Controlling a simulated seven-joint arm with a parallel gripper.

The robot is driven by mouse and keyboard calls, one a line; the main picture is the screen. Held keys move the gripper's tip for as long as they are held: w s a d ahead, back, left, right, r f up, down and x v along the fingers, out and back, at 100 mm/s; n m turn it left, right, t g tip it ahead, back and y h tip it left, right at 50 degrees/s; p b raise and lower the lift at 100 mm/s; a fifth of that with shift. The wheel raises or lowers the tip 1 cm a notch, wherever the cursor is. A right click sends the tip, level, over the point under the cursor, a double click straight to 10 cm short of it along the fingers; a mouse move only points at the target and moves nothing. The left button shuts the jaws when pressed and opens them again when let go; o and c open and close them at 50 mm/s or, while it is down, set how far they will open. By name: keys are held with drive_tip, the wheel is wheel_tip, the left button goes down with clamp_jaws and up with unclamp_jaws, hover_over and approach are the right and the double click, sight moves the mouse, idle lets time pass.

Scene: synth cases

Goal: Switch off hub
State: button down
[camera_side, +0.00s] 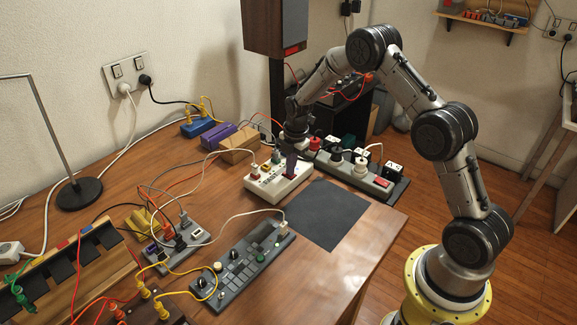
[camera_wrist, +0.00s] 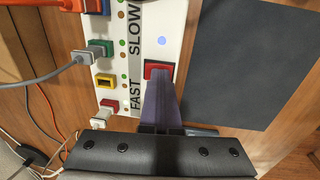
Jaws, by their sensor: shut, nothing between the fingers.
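The hub is a white box (camera_side: 262,187) near the middle of the table, with a row of coloured ports. In the wrist view the white hub (camera_wrist: 126,15) shows "SLOW" and "FAST" lettering, a red rocker switch (camera_wrist: 152,65) and a round blue light (camera_wrist: 162,41) that looks lit. My gripper (camera_wrist: 159,80) is shut and empty. Its purple fingertips are over the near part of the red switch and hide it; I cannot tell whether they touch it. In the side view my gripper (camera_side: 289,176) points down at the hub's right part.
A grey power strip (camera_side: 397,190) with plugs and its own red switch stands behind the hub, to the right. A dark mat (camera_side: 328,213) lies beside the hub. A grey control panel (camera_side: 225,277) stands in front. Cables (camera_wrist: 42,77) run into the hub's ports.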

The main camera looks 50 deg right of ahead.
sight(293, 176)
wheel_tip(293, 176, up, 14)
drive_tip(key=s, duration=0.1)
drive_tip(key=shift+w+r, duration=0.1)
drive_tip(key=shift+w, duration=0.15)
idle(0.7)
drive_tip(key=f, duration=0.4)
drive_tip(key=w+f, duration=0.1)
drive_tip(key=f, duration=0.9)
drive_tip(key=shift+w, duration=0.35)
